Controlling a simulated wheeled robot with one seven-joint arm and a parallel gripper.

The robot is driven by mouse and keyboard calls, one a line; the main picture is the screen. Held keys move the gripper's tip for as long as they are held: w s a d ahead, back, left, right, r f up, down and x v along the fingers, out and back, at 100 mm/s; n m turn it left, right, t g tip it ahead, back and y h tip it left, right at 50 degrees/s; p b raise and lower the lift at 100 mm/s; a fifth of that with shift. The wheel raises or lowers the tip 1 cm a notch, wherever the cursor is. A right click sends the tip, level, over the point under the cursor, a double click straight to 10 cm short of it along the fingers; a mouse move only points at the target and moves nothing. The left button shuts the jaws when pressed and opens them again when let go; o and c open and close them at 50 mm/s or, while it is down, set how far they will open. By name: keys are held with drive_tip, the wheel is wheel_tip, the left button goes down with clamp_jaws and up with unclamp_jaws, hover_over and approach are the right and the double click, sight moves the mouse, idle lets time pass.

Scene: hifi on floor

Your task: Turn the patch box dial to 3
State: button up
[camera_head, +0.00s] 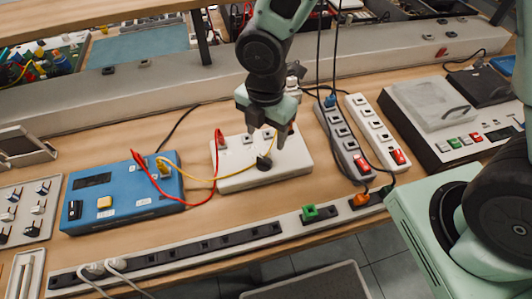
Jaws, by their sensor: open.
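The patch box appears to be the low white box (297,160) on the wooden bench, with red and yellow leads reaching it. A small black round dial (264,163) is on its top near the front middle. The dial's numbers and pointer setting are too small to read. My gripper (268,120) hangs pointing down over the back part of the white box, behind the dial in the picture. It is open, with nothing seen between its fingers. It appears apart from the dial, and it hides part of the box's back edge.
A blue box (120,195) stands to the left, joined by the red lead (190,203) and yellow lead (205,179). A long socket strip (180,255) runs along the bench's front edge.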

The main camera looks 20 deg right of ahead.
sight(264, 162)
wheel_tip(264, 162, down, 9)
drive_tip(key=shift+r, duration=0.2)
drive_tip(key=c, duration=1)
